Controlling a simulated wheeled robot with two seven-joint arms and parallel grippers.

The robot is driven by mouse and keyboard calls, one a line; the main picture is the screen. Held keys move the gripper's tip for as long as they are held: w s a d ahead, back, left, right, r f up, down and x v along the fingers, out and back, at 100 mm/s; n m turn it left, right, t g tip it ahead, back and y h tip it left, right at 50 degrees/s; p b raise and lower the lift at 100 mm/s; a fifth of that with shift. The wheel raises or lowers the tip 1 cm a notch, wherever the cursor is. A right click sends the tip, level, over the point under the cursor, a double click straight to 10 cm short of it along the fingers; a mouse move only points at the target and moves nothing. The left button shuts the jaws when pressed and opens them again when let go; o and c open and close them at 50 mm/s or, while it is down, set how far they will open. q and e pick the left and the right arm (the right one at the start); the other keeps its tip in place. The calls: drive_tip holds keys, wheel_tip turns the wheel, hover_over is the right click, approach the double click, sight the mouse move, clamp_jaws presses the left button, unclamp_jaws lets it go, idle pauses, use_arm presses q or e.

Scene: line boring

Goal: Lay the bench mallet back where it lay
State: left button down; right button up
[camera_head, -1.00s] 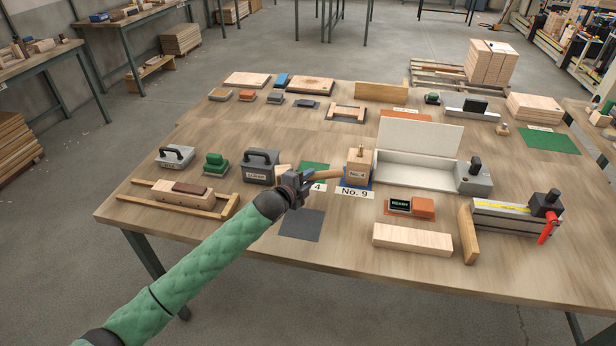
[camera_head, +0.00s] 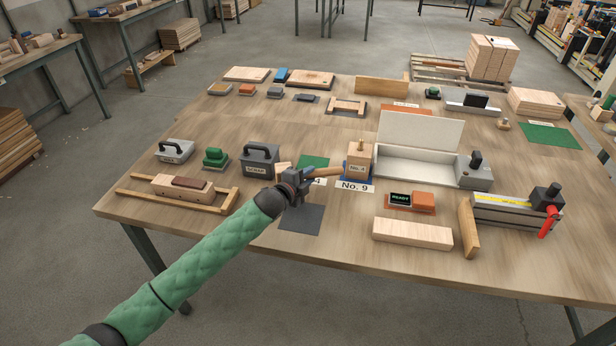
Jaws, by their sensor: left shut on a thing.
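My left gripper (camera_head: 298,184) is shut on the bench mallet, just above the bench and behind the grey mat (camera_head: 303,217). The mallet's brown handle (camera_head: 325,171) runs right from the jaws toward a wooden block (camera_head: 358,163) marked with a number; I cannot tell whether they touch. A pale piece of wood (camera_head: 283,168) shows just behind the gripper; I cannot tell whether it is the mallet's head. A green mat (camera_head: 313,161) lies behind the handle, and a "No. 9" card (camera_head: 355,187) lies in front of the block. My right gripper is out of view.
A dark handled box (camera_head: 260,164) and a green-handled tool (camera_head: 215,159) stand left of the gripper. An open white box (camera_head: 415,166) is to the right. An orange device (camera_head: 423,202) reading "READY" and a pale plank (camera_head: 412,234) lie front right. The grey mat is bare.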

use_arm(q)
drive_tip(key=shift+f, duration=0.55)
idle(0.5)
